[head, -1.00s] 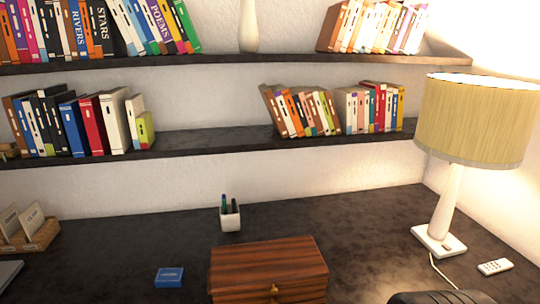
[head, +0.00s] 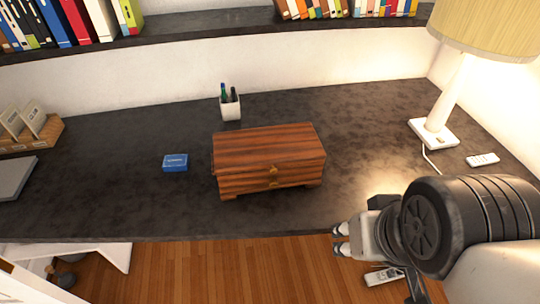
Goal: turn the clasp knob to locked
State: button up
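A wooden box (head: 262,158) with a closed lid sits on the dark desk, near its front edge. A small brass clasp knob (head: 273,169) is on the upper front face of the box, right of its middle. It is too small to tell which way it is turned. My gripper (head: 338,239) is at the lower right, in front of the desk edge and right of the box, apart from it. Its two pale fingertips are spaced apart with nothing between them, and they point left.
A blue box (head: 175,163) lies left of the wooden box. A pen cup (head: 230,106) stands behind it. A lamp (head: 435,130) and a remote (head: 482,160) are at the right. A grey laptop-like slab (head: 12,178) and a card holder (head: 45,135) are at the left.

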aim_at(273, 183)
jog(key=j+u, duration=0.1)
jog(key=j, duration=0.85)
jog(key=j+u, duration=0.1)
jog(key=j, duration=0.85)
jog(key=i, duration=0.05)
